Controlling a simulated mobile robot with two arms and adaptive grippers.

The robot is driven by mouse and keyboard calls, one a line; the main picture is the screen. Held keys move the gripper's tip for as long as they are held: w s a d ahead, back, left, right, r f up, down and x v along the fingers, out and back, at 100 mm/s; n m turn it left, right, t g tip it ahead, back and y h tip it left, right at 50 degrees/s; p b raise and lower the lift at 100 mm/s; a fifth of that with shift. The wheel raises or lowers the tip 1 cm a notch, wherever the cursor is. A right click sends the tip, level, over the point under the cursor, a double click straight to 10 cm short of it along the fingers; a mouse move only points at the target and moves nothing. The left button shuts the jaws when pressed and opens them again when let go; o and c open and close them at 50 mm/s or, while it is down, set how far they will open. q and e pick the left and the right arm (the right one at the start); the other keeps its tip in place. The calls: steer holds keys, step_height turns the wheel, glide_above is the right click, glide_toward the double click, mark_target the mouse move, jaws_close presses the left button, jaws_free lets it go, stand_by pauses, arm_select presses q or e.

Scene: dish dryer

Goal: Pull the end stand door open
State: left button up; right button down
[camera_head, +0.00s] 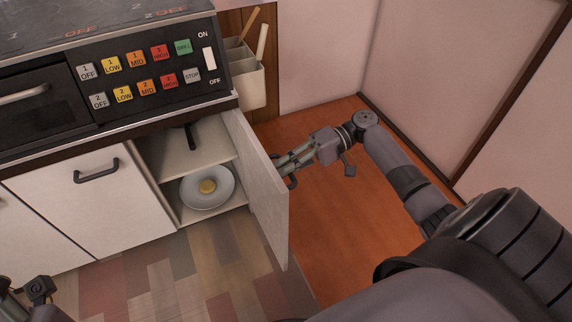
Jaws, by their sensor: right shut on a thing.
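The end stand door (262,185) is a pale panel at the right end of the white cabinet row. It stands swung well out from the cabinet, so the shelves inside show. My right gripper (290,172) is at the door's outer face, on its right side, and is shut on the door's handle, which is mostly hidden by the fingers and the door. My left arm shows only in part at the bottom left corner, and its fingertips are not visible.
Inside the cabinet, a plate (207,188) with a yellowish item sits on a lower shelf, and a dark handled item (191,138) lies above. A closed door with a black handle (96,171) is to the left.

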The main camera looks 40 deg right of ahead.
steer(key=c, duration=1.9)
jaws_free()
steer(key=shift+a, duration=0.1)
steer(key=shift+c, duration=0.2)
steer(key=v, duration=1.2)
